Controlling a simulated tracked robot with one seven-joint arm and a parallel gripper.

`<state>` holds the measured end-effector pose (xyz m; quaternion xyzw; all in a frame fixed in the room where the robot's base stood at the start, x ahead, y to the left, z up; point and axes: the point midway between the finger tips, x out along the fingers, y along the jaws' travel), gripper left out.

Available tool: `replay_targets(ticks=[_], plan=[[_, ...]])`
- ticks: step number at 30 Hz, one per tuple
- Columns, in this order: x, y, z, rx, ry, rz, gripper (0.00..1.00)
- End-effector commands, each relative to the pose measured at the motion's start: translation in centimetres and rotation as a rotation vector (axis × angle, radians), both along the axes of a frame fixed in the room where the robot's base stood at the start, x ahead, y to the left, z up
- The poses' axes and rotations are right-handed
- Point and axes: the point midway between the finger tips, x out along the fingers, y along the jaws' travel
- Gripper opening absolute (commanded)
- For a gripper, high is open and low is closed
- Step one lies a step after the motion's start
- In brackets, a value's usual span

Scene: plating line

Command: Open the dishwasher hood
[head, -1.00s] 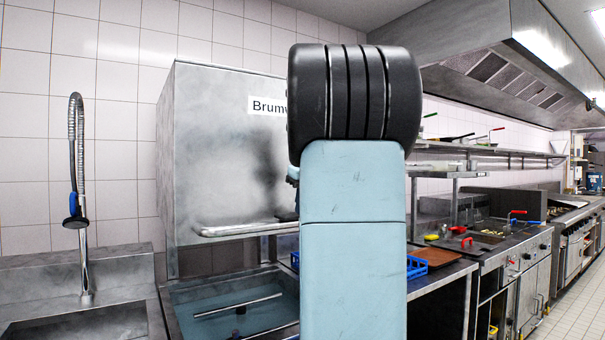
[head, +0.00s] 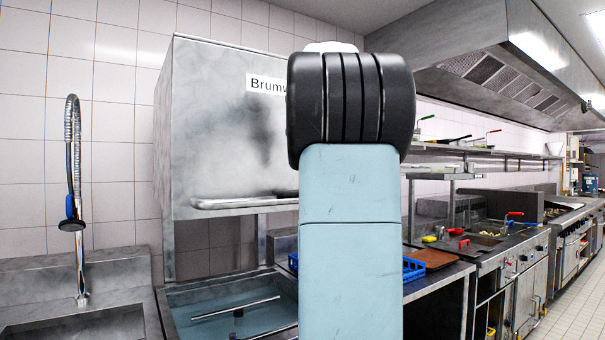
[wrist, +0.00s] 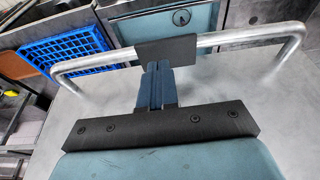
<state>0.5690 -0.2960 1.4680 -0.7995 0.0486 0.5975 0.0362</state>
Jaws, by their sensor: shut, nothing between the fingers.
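The dishwasher hood (head: 225,110) is a grey metal box with a "Brumw…" label, standing raised with a gap above the wash basin (head: 190,318). Its handle (head: 235,203) is a metal bar along the lower front edge. In the wrist view the handle (wrist: 235,40) crosses the top of the picture. My gripper (wrist: 164,50) is shut and empty, its dark fingertips overlapping the middle of the bar. They look in contact with it, but I cannot tell exactly how. In the head view my arm hides the gripper and the hood's right part.
A sink with a spray tap (head: 74,220) stands at the left. A blue rack (head: 413,269) and a brown tray (head: 428,258) lie on the counter at the right, with fryers beyond. An extractor canopy (head: 450,60) hangs at the upper right.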

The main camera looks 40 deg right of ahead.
Motion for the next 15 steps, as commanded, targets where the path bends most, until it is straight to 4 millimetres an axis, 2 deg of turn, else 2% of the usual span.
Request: replay_targets(ticks=[5,15], plan=[[0.3,0.9,1.2,0.002,0.008,0.006,0.00],[1.9,6.0,5.5,0.010,0.072,0.009,0.00]])
